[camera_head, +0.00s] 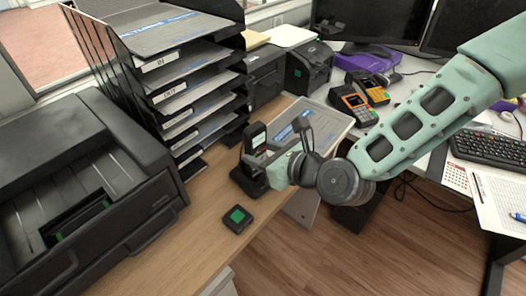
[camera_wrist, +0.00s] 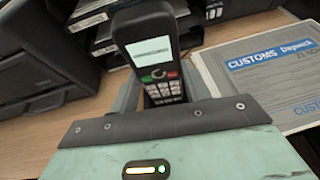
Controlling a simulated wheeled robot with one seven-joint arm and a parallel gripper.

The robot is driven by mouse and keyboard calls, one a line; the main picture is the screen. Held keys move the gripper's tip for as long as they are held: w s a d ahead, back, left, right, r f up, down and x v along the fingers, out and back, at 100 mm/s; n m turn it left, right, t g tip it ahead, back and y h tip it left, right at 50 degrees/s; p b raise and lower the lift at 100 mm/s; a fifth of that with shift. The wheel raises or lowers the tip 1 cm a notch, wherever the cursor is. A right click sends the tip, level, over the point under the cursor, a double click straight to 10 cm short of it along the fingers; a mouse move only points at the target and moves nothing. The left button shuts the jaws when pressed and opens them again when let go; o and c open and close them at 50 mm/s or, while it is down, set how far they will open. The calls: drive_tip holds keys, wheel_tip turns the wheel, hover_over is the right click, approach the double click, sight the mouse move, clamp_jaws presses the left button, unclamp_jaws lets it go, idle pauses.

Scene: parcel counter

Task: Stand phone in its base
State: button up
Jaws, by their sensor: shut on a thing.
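The black cordless phone (camera_head: 256,136) stands nearly upright, with its screen and keypad toward my wrist camera; it also shows in the wrist view (camera_wrist: 152,28). My gripper (camera_head: 262,162) is shut on its lower part. The black base (camera_head: 248,183) is on the wooden counter, directly below the phone. The phone's lower end is hidden by my gripper, so I cannot tell whether it is seated in the base or just above it. The base cannot be made out in the wrist view.
A small black box with a green top (camera_head: 237,218) lies in front of the base. A tall letter tray rack (camera_head: 190,95) stands behind left, a large printer (camera_head: 80,180) at left. A customs clipboard (camera_head: 325,118) lies at right. Bare counter (camera_head: 195,225) shows in front.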

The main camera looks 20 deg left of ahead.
drive_tip(key=o, duration=1.2)
drive_tip(key=shift+c, duration=0.2)
drive_tip(key=p+v, duration=1.3)
drive_tip(key=v, duration=0.4)
drive_tip(key=shift+r, duration=0.2)
drive_tip(key=shift+d, duration=0.1)
